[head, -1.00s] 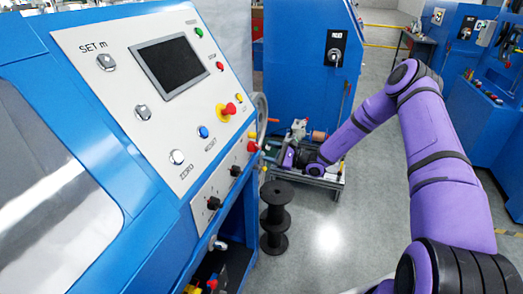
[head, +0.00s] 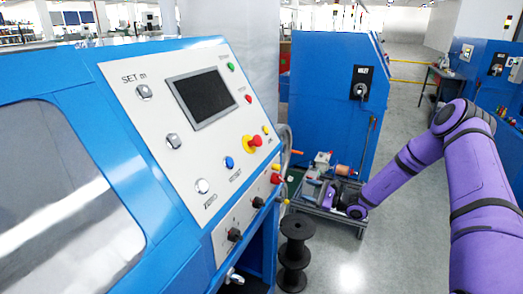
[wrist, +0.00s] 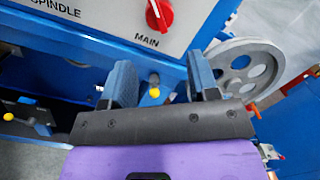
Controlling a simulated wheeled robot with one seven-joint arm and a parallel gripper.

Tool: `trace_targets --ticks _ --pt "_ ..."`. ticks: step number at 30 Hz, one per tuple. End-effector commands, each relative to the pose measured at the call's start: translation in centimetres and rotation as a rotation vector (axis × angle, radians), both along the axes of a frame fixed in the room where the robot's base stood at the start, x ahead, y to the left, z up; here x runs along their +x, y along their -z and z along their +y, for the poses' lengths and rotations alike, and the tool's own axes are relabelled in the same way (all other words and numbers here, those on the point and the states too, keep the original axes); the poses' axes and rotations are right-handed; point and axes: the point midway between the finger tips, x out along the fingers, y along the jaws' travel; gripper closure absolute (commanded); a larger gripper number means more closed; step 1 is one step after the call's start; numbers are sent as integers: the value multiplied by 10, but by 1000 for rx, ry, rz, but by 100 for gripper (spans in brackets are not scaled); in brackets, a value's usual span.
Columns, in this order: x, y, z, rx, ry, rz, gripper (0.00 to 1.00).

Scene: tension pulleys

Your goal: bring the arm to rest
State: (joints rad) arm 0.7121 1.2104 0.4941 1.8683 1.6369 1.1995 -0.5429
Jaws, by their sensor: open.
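My purple arm (head: 478,150) reaches in from the right in the head view and bends down toward the small metal cart. Beyond the fingers is a blue machine front with a red MAIN knob (wrist: 159,14).
A grey handwheel (wrist: 245,68) is just right of the fingers. The blue machine with a control panel (head: 205,85) fills the left. A black spool stack (head: 294,255) stands on the floor by the cart (head: 325,210). A blue cabinet (head: 325,90) stands behind.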

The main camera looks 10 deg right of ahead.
Motion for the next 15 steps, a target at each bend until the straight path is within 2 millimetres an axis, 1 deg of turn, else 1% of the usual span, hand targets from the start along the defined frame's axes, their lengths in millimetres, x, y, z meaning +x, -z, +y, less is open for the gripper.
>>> trace_targets --ticks 2,5,8,9,15 --pt "-1 -6 3 -14 -17 -6 45" --pt "-6 -21 10 -57 -69 -20 45" --pt "-15 -46 22 -128 -154 -44 45" --pt "-20 -57 27 -161 -191 -54 45" --pt "-48 -106 50 -333 -367 -98 45"
